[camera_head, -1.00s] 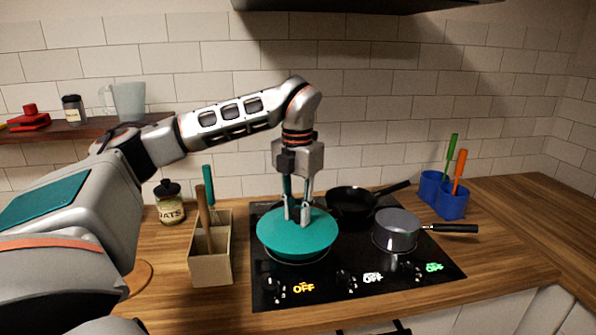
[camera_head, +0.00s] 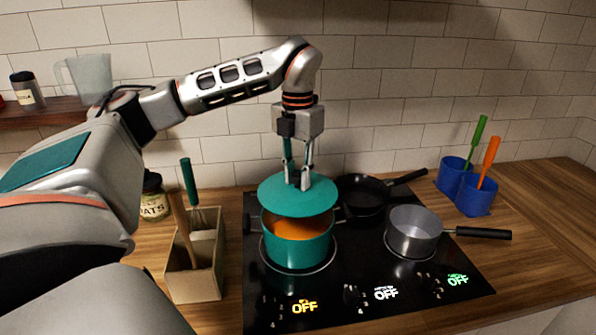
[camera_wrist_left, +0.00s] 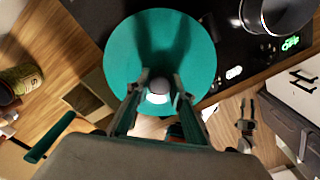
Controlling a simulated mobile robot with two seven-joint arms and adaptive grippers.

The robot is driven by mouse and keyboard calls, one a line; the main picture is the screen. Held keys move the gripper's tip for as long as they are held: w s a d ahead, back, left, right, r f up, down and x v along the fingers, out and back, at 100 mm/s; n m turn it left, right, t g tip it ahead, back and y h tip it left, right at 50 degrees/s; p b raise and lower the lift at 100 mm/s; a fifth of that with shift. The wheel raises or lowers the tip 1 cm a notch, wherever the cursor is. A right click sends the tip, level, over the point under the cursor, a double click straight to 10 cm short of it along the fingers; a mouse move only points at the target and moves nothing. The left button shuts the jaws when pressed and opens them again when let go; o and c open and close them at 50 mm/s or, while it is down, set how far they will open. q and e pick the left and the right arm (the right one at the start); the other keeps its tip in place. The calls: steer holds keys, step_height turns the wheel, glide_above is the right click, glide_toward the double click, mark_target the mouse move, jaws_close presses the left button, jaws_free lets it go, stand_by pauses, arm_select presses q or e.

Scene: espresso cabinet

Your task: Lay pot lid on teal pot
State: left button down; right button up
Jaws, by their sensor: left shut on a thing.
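The teal pot (camera_head: 298,250) stands on the left front burner with orange contents showing at its open top. The round teal pot lid (camera_head: 272,197) hangs above it, apart from the rim at the front and covering the pot's back part in the head view. My left gripper (camera_head: 299,183) is shut on the lid's knob from above. In the left wrist view the lid (camera_wrist_left: 161,50) fills the middle below the fingers and hides the pot. A small grey jointed part low in that view may be my right gripper (camera_wrist_left: 246,108); its jaws are unclear.
A black pan (camera_head: 362,199) sits behind and right of the pot, a grey saucepan (camera_head: 414,232) to the right. A utensil box (camera_head: 195,270) stands left of the black stove (camera_head: 350,270). Blue utensil cups (camera_head: 475,199) stand at the right. An oats jar (camera_head: 153,200) is at the left.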

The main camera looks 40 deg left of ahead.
mark_target(298, 188)
arm_select(q)
steer(key=shift+s+d+r, duration=0.1)
steer(key=shift+f+b, duration=0.55)
steer(key=shift+f, duration=2.2)
steer(key=shift+p, duration=0.5)
steer(key=shift+f, duration=0.85)
stand_by(2.5)
steer(key=c, duration=1.1)
jaws_free()
